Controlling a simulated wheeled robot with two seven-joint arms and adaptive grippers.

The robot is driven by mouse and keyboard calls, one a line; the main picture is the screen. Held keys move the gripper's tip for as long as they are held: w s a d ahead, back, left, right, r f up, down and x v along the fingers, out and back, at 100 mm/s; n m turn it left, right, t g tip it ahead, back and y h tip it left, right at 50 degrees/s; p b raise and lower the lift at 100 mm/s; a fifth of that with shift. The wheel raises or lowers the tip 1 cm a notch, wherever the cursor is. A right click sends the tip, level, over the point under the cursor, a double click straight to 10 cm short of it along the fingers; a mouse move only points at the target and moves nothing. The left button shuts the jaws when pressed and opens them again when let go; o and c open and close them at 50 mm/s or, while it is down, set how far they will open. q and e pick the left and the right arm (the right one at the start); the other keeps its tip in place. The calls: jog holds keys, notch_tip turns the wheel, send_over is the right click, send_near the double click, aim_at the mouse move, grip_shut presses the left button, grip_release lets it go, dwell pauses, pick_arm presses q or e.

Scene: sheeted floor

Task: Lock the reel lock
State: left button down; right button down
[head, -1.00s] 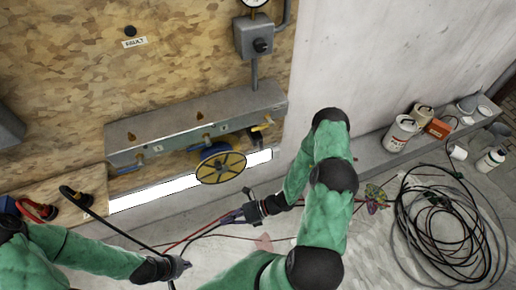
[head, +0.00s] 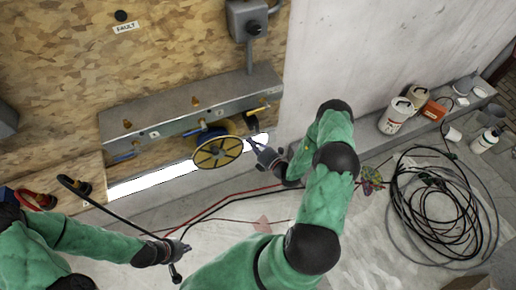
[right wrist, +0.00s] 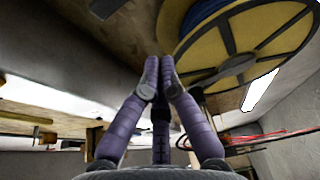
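A yellow reel (head: 218,152) with dark spokes and blue line wound behind it hangs under a grey metal ledge (head: 180,108). A lever with a yellow handle (head: 257,110) sits at the ledge's right end. A dark part (head: 252,124) stands just below it; I cannot tell which is the reel lock. My right gripper (head: 256,146) is just right of the reel, below that part. In the right wrist view its purple fingers (right wrist: 160,62) are together with nothing visible between them, and the reel (right wrist: 245,45) is above right. My left gripper (head: 181,250) is low left, beside a black cable.
Black and red cables cross the sheeted floor. A large black cable coil (head: 440,205), paint cans (head: 397,115) and bottles are at the right. A wooden panel with clamps (head: 38,197) is at the left.

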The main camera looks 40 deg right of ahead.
aim_at(257, 133)
jog(key=w+d+b, duration=0.1)
jog(key=w+d, duration=0.2)
jog(key=shift+d+r, duration=0.15)
dwell(0.5)
jog(key=shift+s+d+r, duration=0.15)
jog(key=shift+s+d, duration=0.05)
jog(key=shift+d, duration=0.55)
